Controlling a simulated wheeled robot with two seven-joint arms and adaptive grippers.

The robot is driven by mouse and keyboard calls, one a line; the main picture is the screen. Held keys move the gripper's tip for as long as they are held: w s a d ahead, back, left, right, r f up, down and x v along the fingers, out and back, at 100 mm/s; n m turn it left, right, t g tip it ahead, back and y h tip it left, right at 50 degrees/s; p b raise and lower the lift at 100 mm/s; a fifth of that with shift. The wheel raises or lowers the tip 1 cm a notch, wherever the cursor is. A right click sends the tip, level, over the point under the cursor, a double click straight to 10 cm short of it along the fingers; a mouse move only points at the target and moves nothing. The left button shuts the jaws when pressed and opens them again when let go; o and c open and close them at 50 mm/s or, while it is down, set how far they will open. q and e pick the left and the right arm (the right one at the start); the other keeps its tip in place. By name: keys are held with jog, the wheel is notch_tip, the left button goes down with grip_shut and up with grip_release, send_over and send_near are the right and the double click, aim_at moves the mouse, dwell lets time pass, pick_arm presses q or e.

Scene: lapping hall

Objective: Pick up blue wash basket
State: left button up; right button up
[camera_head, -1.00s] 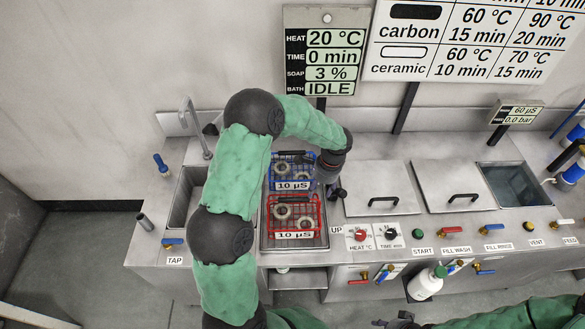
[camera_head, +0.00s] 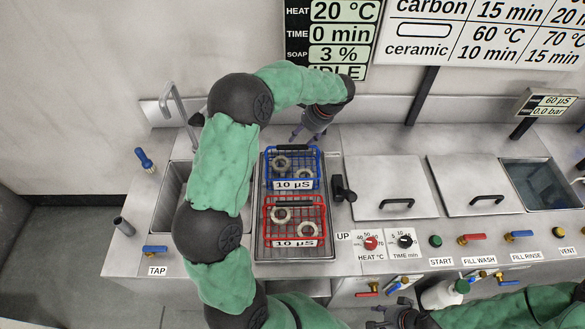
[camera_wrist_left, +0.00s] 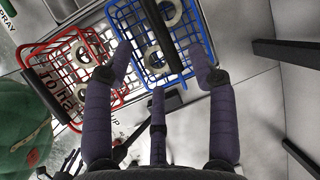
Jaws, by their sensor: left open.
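The blue wash basket (camera_head: 316,168) stands on a metal tray, behind the red basket (camera_head: 266,222). It has a "10 µS" label on its front and holds pale rings. My left gripper (camera_head: 308,134) is open and empty near its back edge in the head view. In the left wrist view, the open fingers (camera_wrist_left: 162,75) spread in front of the blue basket (camera_wrist_left: 196,30), with the red basket (camera_wrist_left: 68,50) to the left. I see no finger closed on a basket wall. My right gripper (camera_head: 380,319) is at the bottom edge, partly cut off.
A sink (camera_head: 172,190) with a faucet lies left of the tray. A dark lever (camera_head: 343,188) stands right of the baskets, beside the closed lids (camera_head: 388,180) (camera_head: 472,180). An open water bath (camera_head: 540,185) is at far right. Knobs and valves line the front.

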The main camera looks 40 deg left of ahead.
aim_at(295, 147)
pick_arm(q)
jog(key=x, duration=0.4)
jog(key=shift+w, duration=0.1)
jog(key=shift+w+d+f+b+x, duration=0.15)
jog(key=shift+b+x, duration=0.1)
jog(key=shift+x, duration=0.65)
jog(key=shift+w+d+b+x, duration=0.1)
jog(key=shift+d+b+x, duration=0.1)
jog(key=shift+x, duration=0.65)
jog(key=shift+d+f+b+x, duration=0.15)
jog(key=shift+b+x, duration=0.1)
jog(key=shift+x, duration=0.65)
jog(key=shift+s+r, duration=0.1)
jog(key=shift+r, duration=0.05)
grip_shut()
